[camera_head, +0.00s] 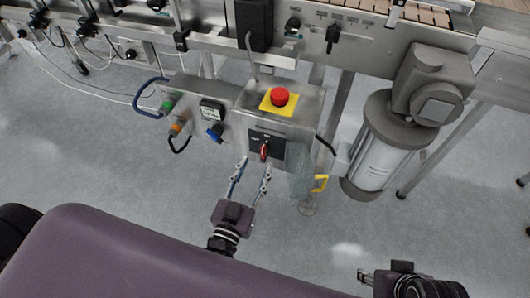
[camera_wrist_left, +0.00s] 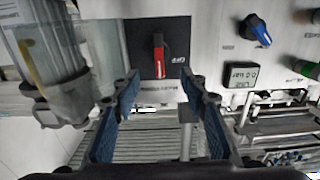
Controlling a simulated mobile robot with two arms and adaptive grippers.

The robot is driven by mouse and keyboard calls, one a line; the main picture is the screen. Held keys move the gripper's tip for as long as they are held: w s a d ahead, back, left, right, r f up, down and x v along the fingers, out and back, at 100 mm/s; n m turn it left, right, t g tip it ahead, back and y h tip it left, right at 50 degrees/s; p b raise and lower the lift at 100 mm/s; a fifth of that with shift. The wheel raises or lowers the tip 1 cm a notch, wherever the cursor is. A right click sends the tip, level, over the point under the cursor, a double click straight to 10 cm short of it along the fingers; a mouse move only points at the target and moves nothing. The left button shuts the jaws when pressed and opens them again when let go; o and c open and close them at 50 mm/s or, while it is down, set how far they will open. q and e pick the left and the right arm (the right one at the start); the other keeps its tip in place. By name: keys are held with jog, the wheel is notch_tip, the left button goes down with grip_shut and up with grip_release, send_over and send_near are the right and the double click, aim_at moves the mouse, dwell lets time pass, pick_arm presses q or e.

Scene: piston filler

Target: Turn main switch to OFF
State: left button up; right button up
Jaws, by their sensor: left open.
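The main switch (camera_head: 264,150) is a red handle on a black plate, on the front of the grey control box. In the left wrist view the red handle (camera_wrist_left: 158,54) stands about upright in the picture, and a small white label, too small to read surely, is on the plate to its right. My left gripper (camera_head: 256,168) is open, its two fingers pointing at the switch from below. In the left wrist view its blue-padded fingers (camera_wrist_left: 160,84) are either side of the handle's line, apart from it. My right gripper (camera_head: 364,275) is partly in view at the bottom right; its jaw state is unclear.
A red emergency button (camera_head: 280,97) on yellow sits on top of the box. A blue knob (camera_head: 214,132), a small display (camera_head: 212,111) and green and orange connectors are to the left. A clear flap with a yellow handle (camera_head: 320,183) and a motor (camera_head: 378,150) are right.

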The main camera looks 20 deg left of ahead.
aim_at(262, 153)
pick_arm(q)
jog(key=w, duration=0.6)
jog(key=shift+w+d+b, duration=0.1)
jog(key=shift+b, duration=0.3)
grip_shut()
